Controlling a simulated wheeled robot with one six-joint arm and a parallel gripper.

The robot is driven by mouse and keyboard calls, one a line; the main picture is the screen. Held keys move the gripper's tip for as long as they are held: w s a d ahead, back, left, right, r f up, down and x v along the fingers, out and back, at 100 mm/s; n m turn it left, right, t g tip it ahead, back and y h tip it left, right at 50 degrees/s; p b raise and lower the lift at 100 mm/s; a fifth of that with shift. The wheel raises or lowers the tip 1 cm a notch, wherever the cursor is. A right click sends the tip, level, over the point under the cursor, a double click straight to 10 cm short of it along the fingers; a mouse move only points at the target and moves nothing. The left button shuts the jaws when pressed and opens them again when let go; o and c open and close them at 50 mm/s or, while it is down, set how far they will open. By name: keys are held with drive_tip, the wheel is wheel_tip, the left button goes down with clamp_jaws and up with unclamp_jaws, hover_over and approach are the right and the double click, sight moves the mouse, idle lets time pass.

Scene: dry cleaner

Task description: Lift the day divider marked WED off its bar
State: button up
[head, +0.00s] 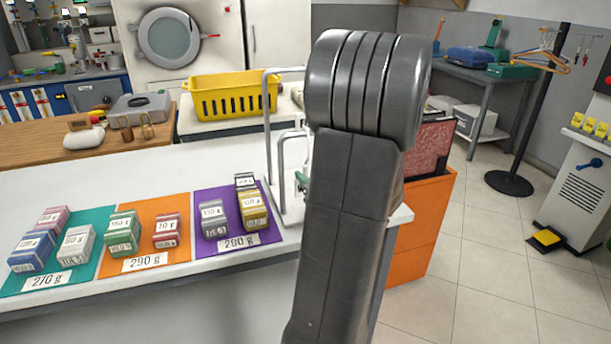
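No divider with a readable WED mark shows in the head view. A metal bar frame (268,130) stands at the right end of the white counter (150,172), with a lower bent bar (281,165) beside it. A small green piece (301,181) shows at the edge of my arm near these bars; I cannot tell what it is. My dark grey arm fills the middle of the view and covers what lies behind it. My gripper is not visible.
Weight blocks stand on a teal mat (95,268), an orange mat (190,250) and a purple mat (262,230) on the counter. A yellow basket (235,96) is behind. An orange cabinet (425,235) stands right of my arm. The tiled floor is open at right.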

sight(307, 169)
drive_tip(key=x, duration=0.5)
drive_tip(key=shift+w, duration=0.45)
clamp_jaws()
